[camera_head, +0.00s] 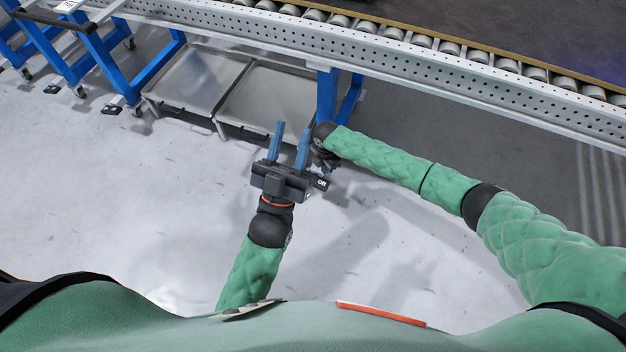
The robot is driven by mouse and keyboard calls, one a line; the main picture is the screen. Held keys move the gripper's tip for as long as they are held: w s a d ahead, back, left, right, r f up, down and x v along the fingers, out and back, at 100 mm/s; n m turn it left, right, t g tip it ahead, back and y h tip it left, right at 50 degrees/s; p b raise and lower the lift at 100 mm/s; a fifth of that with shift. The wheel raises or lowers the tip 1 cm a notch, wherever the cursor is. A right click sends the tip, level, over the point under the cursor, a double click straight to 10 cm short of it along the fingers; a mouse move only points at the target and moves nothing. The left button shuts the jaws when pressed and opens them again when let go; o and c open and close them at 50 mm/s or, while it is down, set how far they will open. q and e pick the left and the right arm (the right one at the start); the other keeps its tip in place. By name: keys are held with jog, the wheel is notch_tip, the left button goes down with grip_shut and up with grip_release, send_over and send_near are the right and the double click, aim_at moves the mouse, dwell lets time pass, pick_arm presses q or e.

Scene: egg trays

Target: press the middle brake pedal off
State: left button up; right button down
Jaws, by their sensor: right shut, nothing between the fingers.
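A black brake pedal (321,183) with a white "Off" label shows just right of my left gripper, which hides part of it. My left gripper (291,138) is open, with its two blue fingers apart and nothing between them. My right gripper (320,163) is at the foot of the blue conveyor leg, close above the labelled pedal. It is shut and empty, mostly hidden behind my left gripper and its own dark wrist. I cannot tell whether it touches the pedal.
Another dark pedal (111,109) and a further one (53,89) lie by the casters at left. Blue legs (327,95) hold the roller conveyor (480,78). Grey trays (262,98) sit under it. The pale floor (120,200) at left is clear.

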jog(key=shift+r, duration=0.25)
jog(key=shift+r+p, duration=0.2)
jog(key=shift+p, duration=0.2)
jog(key=shift+r, duration=0.2)
jog(key=shift+r+p, duration=0.25)
jog(key=shift+p, duration=0.2)
jog(key=shift+r, duration=0.2)
jog(key=shift+r+p, duration=0.25)
jog(key=shift+p, duration=0.15)
pick_arm(q)
notch_tip(320, 180, down, 34)
jog(key=d+g+y, duration=0.2)
jog(key=g+y, duration=0.1)
jog(key=g, duration=0.9)
jog(key=shift+f+n+p, duration=0.25)
jog(key=shift+n+p, duration=0.05)
jog(key=shift+p, duration=0.05)
pick_arm(e)
jog(key=shift+r, duration=0.4)
dwell(0.3)
dwell(0.5)
